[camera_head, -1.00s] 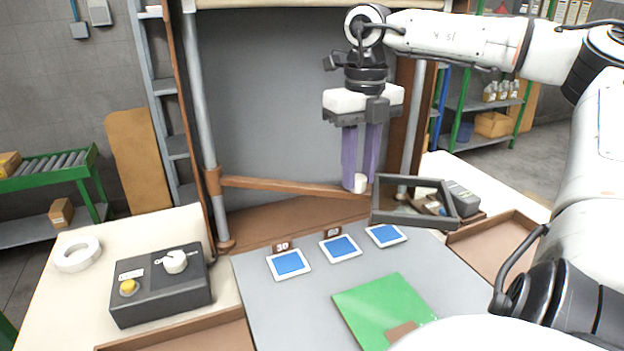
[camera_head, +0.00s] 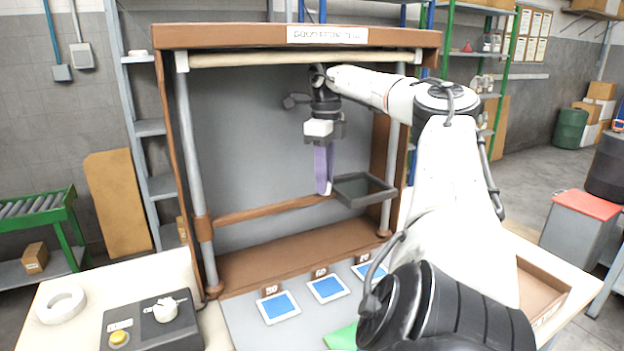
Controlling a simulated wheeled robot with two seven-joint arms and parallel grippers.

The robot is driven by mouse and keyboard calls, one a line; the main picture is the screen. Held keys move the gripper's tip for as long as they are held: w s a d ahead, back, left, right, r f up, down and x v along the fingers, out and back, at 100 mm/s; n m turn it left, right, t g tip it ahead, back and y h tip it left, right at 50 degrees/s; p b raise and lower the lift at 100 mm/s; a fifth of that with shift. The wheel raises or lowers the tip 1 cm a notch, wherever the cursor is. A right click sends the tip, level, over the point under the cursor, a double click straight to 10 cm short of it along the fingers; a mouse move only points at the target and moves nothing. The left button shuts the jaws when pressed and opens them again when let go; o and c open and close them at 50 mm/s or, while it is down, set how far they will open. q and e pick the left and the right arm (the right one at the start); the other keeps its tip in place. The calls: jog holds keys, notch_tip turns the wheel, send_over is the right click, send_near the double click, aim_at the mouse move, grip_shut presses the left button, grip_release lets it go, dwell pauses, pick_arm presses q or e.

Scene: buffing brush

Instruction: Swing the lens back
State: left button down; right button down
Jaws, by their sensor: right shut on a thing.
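The lens (camera_head: 364,190) is a dark square frame with a pane. It hangs in front of the grey back panel, just left of the right-hand post, above the bench top. My right gripper (camera_head: 325,190) has purple fingers pointing down, and it is shut at the lens's left side, where a small pale knob showed earlier. The fingers largely hide that knob now. My left gripper is out of view.
A brown bar (camera_head: 262,213) crosses between the posts behind the lens. Blue-faced pads (camera_head: 327,288) line the grey mat. A black control box (camera_head: 150,325) and a white tape roll (camera_head: 61,306) are at left. My right arm covers the right side.

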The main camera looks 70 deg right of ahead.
jog(key=shift+w+d+r, duration=0.1)
jog(key=shift+d+r, duration=0.1)
jog(key=shift+r, duration=0.05)
jog(key=c, duration=1.6)
grip_release()
jog(key=shift+o, duration=0.7)
jog(key=shift+f, duration=0.15)
jog(key=shift+a, duration=0.1)
